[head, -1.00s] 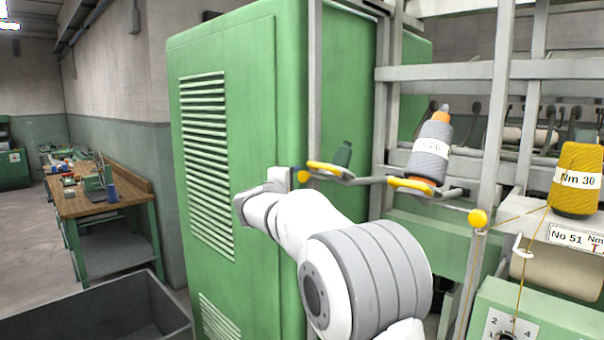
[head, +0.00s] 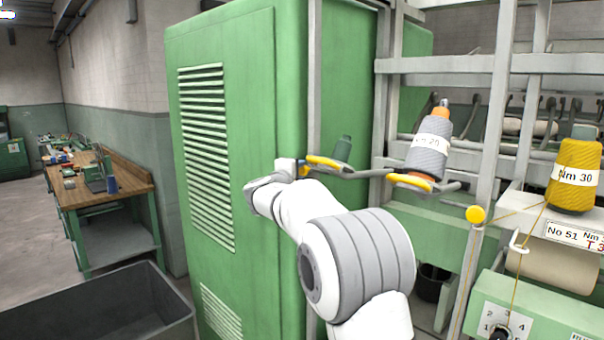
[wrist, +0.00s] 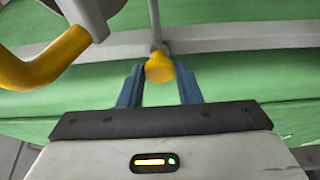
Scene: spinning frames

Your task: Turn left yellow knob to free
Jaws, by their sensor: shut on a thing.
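The left yellow knob (head: 304,171) sits at the left end of the grey bar on the spinning frame, beside the green cabinet. In the wrist view the round knob (wrist: 159,69) is between the two blue fingers of my gripper (wrist: 159,82), on a thin grey stem. My gripper is shut on it. In the head view my gripper (head: 290,168) reaches the knob from the left, and its fingers are mostly hidden. A second yellow knob (head: 475,214) sits farther right on an upright post.
A yellow-rimmed spool holder (head: 326,162) is close right of the gripper; its yellow part (wrist: 45,62) is near at left in the wrist view. A grey bobbin (head: 429,145) and a yellow bobbin (head: 577,175) stand right. The green cabinet (head: 255,130) is close behind the arm.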

